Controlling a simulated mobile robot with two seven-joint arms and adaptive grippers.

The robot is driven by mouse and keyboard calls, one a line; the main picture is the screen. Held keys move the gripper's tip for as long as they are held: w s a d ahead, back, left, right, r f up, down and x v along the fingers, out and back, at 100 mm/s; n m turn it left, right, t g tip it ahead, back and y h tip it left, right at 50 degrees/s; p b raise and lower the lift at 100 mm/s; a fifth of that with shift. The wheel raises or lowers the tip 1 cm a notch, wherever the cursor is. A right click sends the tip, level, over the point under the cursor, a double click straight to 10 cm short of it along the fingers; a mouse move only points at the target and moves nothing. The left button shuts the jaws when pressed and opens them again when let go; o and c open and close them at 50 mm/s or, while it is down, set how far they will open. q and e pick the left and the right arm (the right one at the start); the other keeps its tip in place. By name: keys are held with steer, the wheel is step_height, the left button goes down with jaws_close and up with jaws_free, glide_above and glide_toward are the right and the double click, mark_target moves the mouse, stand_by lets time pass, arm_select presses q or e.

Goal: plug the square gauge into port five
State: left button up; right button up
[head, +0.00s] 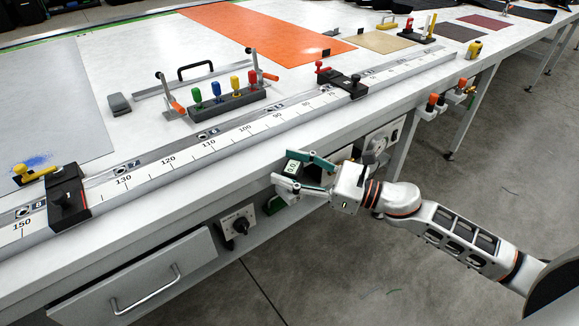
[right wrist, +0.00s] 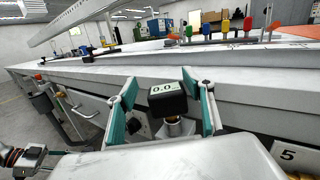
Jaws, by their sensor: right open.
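The square gauge (head: 292,167) is a small dark block with a pale face reading 0.0, by the bench's front side. In the right wrist view the gauge (right wrist: 167,98) sits above a metal stem. My right gripper (head: 288,170) is open, with its teal-lined fingers on either side of the gauge. In the right wrist view a gap shows beside the gauge; I cannot tell whether either finger touches it. A label marked 5 (right wrist: 288,155) shows at lower right; the port itself is not clear.
A knob box (head: 238,225) and a drawer (head: 135,285) are on the bench front. A round dial (head: 377,145) is right of the gripper. A long ruler rail (head: 205,150) runs along the bench edge, with coloured handles (head: 215,92) behind it.

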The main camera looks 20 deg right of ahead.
steer(key=shift+m+g+h, duration=0.3)
steer(key=shift+m+h, duration=0.2)
steer(key=shift+h, duration=0.1)
steer(key=f, duration=0.2)
steer(key=d+f, duration=0.1)
steer(key=f, duration=0.1)
steer(key=s+f, duration=0.1)
steer(key=f, duration=0.1)
steer(key=shift+d+f, duration=0.15)
steer(key=shift+f, duration=0.2)
steer(key=shift+n+y, duration=0.4)
steer(key=shift+y, duration=0.1)
steer(key=s+d+r, duration=0.2)
steer(key=d+r, duration=0.1)
steer(key=s+d+r, duration=0.1)
steer(key=r, duration=0.1)
steer(key=shift+s+d, duration=0.2)
steer(key=shift+s, duration=0.1)
steer(key=shift+s+d+r, duration=0.15)
arm_select(q)
steer(key=shift+d+f, duration=0.1)
steer(key=shift+f, duration=0.25)
arm_select(e)
steer(key=shift+s+r, duration=0.1)
steer(key=shift+r, duration=0.15)
